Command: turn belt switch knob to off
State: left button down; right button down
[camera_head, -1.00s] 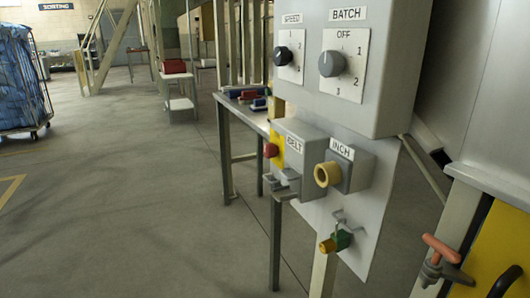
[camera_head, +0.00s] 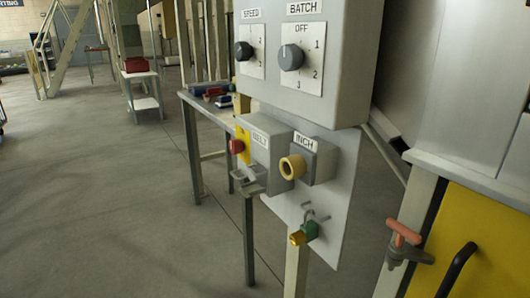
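I cannot tell which way the knob is turned. A grey bracket-like part (camera_head: 250,181) sits just below the box. Beside it to the right is the INCH box (camera_head: 318,160) with a tan ring-shaped button (camera_head: 291,167). Neither of my grippers shows in the head view.
Above are the SPEED knob (camera_head: 243,51) and BATCH knob (camera_head: 290,57). A padlock-like green and brass part (camera_head: 304,233) hangs below. An orange-handled valve (camera_head: 405,240) and yellow door (camera_head: 480,245) stand right. A table (camera_head: 186,98) stands behind. Floor at left is clear.

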aim_at(236, 147)
jog(key=j+z, duration=0.15)
jog(key=j, duration=1.2)
jog(key=k, duration=0.05)
